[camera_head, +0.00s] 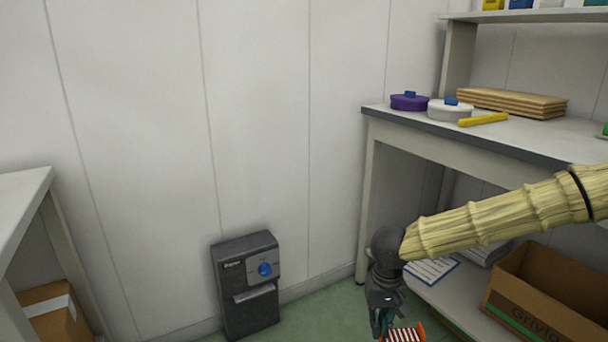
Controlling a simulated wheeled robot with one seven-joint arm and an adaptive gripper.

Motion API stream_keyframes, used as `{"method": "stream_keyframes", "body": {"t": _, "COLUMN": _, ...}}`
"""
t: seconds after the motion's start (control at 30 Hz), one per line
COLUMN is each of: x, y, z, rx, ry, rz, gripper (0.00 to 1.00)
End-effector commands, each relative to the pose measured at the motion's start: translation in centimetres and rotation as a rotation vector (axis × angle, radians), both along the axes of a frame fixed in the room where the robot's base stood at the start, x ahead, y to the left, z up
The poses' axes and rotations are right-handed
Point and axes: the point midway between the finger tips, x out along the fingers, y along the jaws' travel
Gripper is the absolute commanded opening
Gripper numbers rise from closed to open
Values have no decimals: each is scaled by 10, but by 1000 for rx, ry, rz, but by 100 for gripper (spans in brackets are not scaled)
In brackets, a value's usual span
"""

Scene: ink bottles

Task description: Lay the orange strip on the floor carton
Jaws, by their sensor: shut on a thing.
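My gripper (381,322) points down at the bottom edge, right of centre. It is shut on the orange strip (421,328), which shows orange edges around a red-and-white striped face. The strip's lower part is cut off by the frame edge, and the fingertips are partly hidden. A closed brown carton (45,325) with a pale band is at the lower left, below the left table, well apart from my gripper. Its lower part is out of frame, so its contact with the floor cannot be seen.
A dark grey machine (246,285) with a blue knob stands against the wall between the left table (22,195) and the right workbench (400,125). An open brown carton (550,295) is on the bench's lower shelf. Green floor (325,318) is clear between machine and bench.

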Motion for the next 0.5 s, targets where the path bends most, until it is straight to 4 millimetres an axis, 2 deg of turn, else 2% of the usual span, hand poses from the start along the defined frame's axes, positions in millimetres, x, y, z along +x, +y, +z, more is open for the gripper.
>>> {"method": "stream_keyframes", "body": {"t": 0.03, "x": 0, "y": 0, "z": 17, "rx": 0, "ry": 0, "rz": 0, "gripper": 0}}
{"method": "stream_keyframes", "body": {"t": 0.2, "x": 0, "y": 0, "z": 44, "rx": 0, "ry": 0, "rz": 0, "gripper": 0}}
{"method": "stream_keyframes", "body": {"t": 0.5, "x": -2, "y": -1, "z": 73, "rx": -3, "ry": 0, "rz": -2, "gripper": 0}}
